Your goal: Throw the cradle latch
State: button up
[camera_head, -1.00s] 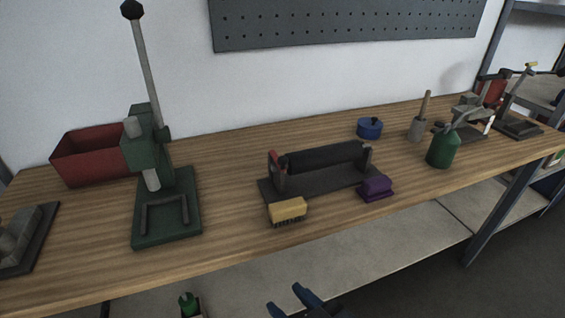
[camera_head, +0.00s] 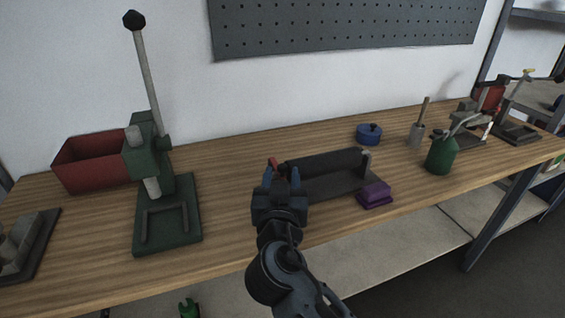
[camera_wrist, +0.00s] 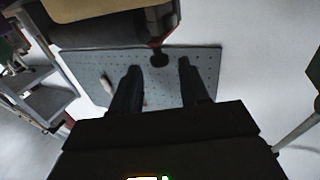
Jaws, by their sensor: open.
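The cradle (camera_head: 345,187) is a dark base with upright end posts holding a black roller (camera_head: 325,161), in the middle of the bench. A small red part (camera_head: 274,164), perhaps the latch, shows at its left end. In the wrist view a red lever (camera_wrist: 157,44) with a dark knob (camera_wrist: 159,60) hangs beside the dark roller (camera_wrist: 100,28). My gripper (camera_head: 282,178) is open and empty at the cradle's left end, hiding part of it. In the wrist view the knob appears between the fingertips of my gripper (camera_wrist: 160,68); contact cannot be told.
A green lever press (camera_head: 167,215) and red bin (camera_head: 92,160) stand left. A blue pot (camera_head: 368,133), green can (camera_head: 441,155) and grey cup (camera_head: 416,135) stand right. Bare bench lies between press and cradle.

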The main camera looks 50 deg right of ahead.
aim_at(282, 170)
jog(key=shift+p+x, duration=0.5)
jog(key=shift+x, duration=1.6)
jog(key=shift+c, duration=0.2)
grip_shut()
